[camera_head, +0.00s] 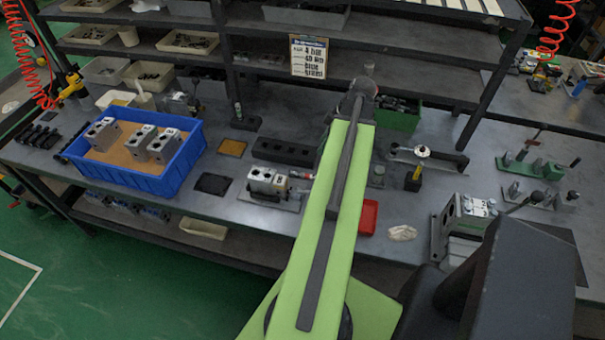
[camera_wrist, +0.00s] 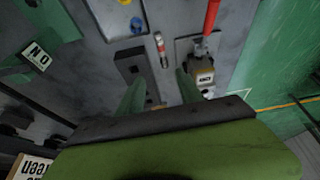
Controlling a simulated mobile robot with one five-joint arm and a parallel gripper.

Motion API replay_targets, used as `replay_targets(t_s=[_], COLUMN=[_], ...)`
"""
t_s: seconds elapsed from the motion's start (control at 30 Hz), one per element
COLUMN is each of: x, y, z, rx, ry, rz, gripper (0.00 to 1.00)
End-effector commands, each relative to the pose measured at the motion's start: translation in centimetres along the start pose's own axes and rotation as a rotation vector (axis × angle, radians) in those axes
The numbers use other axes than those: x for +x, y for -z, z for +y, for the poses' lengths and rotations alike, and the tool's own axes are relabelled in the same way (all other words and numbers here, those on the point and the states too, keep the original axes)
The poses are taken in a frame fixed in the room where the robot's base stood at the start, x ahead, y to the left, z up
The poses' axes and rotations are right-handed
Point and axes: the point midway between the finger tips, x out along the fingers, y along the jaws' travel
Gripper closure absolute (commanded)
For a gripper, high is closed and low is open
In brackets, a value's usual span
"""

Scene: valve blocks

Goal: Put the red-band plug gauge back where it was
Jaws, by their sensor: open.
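In the wrist view the red-band plug gauge (camera_wrist: 161,48) is a slim pale piece with a red band, on or just above the grey bench.
A blue bin (camera_head: 190,158) with blocks stands at the left of the bench. A red tray (camera_head: 368,217) and a white cloth (camera_head: 402,233) lie right of my arm. Shelves (camera_head: 400,62) stand behind.

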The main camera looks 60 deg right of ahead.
Motion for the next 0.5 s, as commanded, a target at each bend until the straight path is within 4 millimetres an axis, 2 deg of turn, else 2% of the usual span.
replay_targets(t_s=[0.17, 0.5], x=[1.4, 8.9], y=[-0.1, -0.3], z=[0.0, -0.1], rx=[0.0, -0.001], ry=[0.001, 0.001], rz=[-0.001, -0.002], gripper=[0.57, 0.57])
